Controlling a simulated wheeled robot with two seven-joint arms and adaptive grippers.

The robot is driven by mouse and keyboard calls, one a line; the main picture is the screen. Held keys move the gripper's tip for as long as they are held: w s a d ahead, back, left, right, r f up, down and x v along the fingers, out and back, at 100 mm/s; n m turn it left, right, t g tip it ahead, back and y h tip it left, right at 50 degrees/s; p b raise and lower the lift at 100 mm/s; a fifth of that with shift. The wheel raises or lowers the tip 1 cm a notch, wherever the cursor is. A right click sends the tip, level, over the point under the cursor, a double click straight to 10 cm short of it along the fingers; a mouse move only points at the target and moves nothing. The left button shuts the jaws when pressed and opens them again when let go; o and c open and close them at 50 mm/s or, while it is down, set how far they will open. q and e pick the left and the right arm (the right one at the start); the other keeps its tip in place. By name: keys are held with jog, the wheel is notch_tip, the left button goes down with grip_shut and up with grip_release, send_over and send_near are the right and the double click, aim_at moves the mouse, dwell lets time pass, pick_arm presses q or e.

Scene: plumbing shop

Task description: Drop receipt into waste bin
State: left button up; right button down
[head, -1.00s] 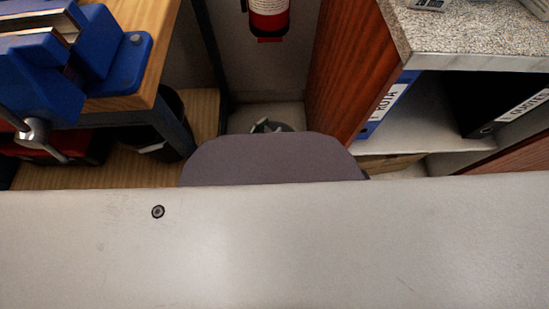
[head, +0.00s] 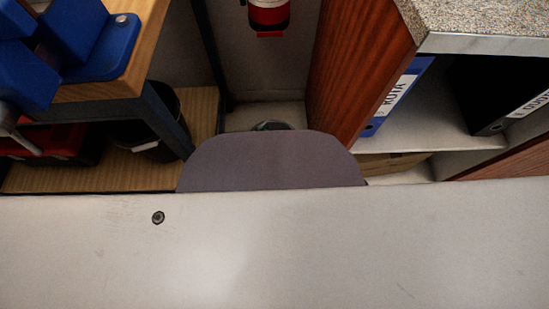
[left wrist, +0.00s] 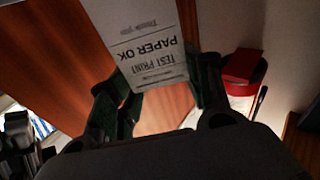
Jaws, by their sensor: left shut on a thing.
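In the left wrist view, my left gripper (left wrist: 163,80) is shut on a white receipt (left wrist: 140,28). Its upside-down print reads "TEST PRINT PAPER OK". The receipt sticks out beyond the dark green fingers. In the head view, a black round bin (head: 168,112) stands on the low wooden shelf under the workbench, partly hidden by the bench leg. A small dark rounded shape (head: 270,126) peeks over the grey dome; I cannot tell what it is. The receipt does not show in the head view, and I cannot make out my right gripper.
The wooden workbench (head: 150,40) with a blue vice (head: 100,50) is on the left. A red-brown cabinet side (head: 355,65) and shelves with a blue binder (head: 392,98) are on the right. A red fire extinguisher (head: 268,12) hangs at the back. Floor shows between bench and cabinet.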

pick_arm(q)
jog(key=o, duration=0.7)
jog(key=shift+v, duration=0.95)
jog(key=v, duration=1)
jog(key=shift+s, duration=0.15)
dwell(0.4)
